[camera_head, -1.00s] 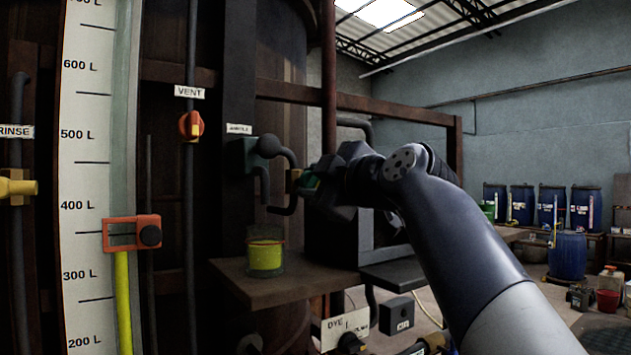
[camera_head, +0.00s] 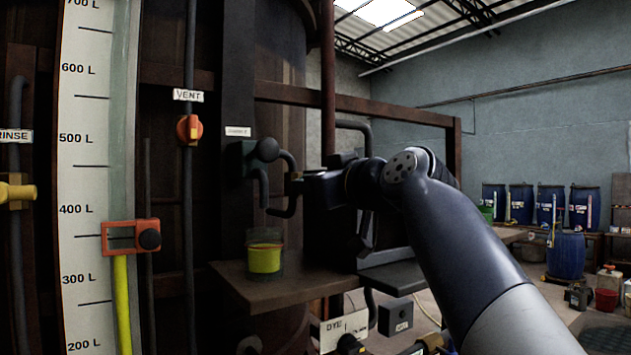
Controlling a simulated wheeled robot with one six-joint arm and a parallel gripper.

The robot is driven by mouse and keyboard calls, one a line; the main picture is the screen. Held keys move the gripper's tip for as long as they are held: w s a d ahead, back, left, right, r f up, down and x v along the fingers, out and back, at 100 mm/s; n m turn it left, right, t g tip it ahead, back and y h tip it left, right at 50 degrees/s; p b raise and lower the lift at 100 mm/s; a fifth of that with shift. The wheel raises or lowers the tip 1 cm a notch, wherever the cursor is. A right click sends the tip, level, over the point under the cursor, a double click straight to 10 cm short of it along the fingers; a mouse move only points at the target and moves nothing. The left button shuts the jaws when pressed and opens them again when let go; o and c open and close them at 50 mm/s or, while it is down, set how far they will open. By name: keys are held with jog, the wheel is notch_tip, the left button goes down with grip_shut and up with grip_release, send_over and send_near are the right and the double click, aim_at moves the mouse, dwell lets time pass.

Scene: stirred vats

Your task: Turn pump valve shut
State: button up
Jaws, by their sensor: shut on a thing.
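My gripper (camera_head: 304,186) is at the outer end of a dark bent pipe (camera_head: 286,160), right of the round dark knob (camera_head: 267,149). It is shut on the small green valve handle there, which it now hides, along with most of the valve body. I cannot read how far the handle is turned. No readable label in view marks it as the pump valve; the small white label (camera_head: 238,131) above the pipe is too blurred to read.
A brown shelf (camera_head: 290,290) with a cup of yellow-green liquid (camera_head: 265,257) lies just below my gripper. The orange VENT valve (camera_head: 189,129) and the level gauge (camera_head: 88,170) stand to the left. Blue drums (camera_head: 521,204) stand far right.

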jog(key=shift+m, duration=1.1)
jog(key=o, duration=1)
